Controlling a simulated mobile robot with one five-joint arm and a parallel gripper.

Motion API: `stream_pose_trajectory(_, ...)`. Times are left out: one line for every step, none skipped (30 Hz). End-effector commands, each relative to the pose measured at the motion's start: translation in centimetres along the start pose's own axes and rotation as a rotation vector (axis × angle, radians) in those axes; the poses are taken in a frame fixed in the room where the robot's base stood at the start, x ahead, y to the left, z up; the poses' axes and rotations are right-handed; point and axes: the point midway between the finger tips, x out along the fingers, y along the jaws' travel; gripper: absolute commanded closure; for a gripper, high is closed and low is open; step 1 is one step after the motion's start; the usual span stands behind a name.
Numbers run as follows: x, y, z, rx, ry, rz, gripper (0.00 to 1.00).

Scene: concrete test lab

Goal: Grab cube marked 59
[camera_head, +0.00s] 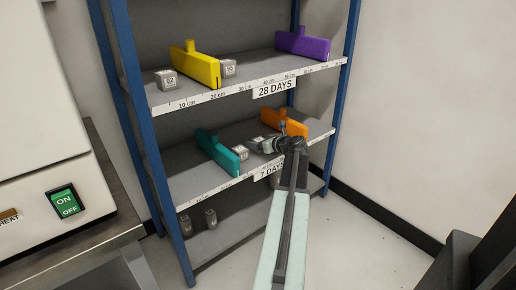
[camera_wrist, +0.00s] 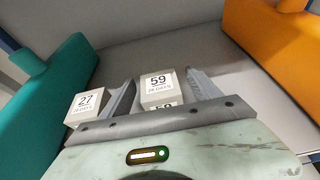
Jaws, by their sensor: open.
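In the head view my gripper (camera_head: 268,145) is over the middle shelf, between the teal and orange dividers. Another cube, marked 27 (camera_wrist: 86,104), stands just left of the left finger, close to it.
The teal divider (camera_head: 218,153) stands left and the orange divider (camera_head: 285,123) right on the shelf labelled 7 DAYS. The upper shelf holds a yellow divider (camera_head: 195,66), a purple divider (camera_head: 303,43) and cubes. Blue rack posts (camera_head: 141,130) flank the shelves.

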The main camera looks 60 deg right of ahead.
Motion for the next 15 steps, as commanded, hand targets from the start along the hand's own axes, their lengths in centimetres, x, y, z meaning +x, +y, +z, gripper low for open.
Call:
stream_pose_trajectory(-0.08,0.02,0.06,0.0,0.0,0.0,0.28)
stream_pose_trajectory(-0.1,0.03,0.06,0.0,0.0,0.0,0.28)
stream_pose_trajectory(-0.1,0.04,0.07,0.0,0.0,0.0,0.28)
stream_pose_trajectory(-0.1,0.05,0.07,0.0,0.0,0.0,0.36)
stream_pose_trajectory(-0.1,0.05,0.07,0.0,0.0,0.0,0.45)
stream_pose_trajectory(-0.1,0.06,0.07,0.0,0.0,0.0,0.56)
stream_pose_trajectory(-0.1,0.06,0.07,0.0,0.0,0.001,0.64)
stream_pose_trajectory(-0.1,0.07,0.07,0.0,0.0,0.001,0.72)
stream_pose_trajectory(-0.1,0.07,0.07,0.0,0.0,0.001,0.84)
stream_pose_trajectory(-0.1,0.08,0.07,0.0,0.0,0.001,0.92)
stream_pose_trajectory(-0.1,0.08,0.07,0.0,0.0,0.001,1.0)
stream_pose_trajectory(-0.1,0.09,0.07,0.0,0.0,0.001,1.0)
stream_pose_trajectory(-0.1,0.09,0.09,0.0,-0.001,0.001,1.0)
stream_pose_trajectory(-0.09,0.09,0.09,0.0,-0.001,0.001,1.0)
stream_pose_trajectory(-0.09,0.09,0.09,0.0,-0.001,0.001,1.0)
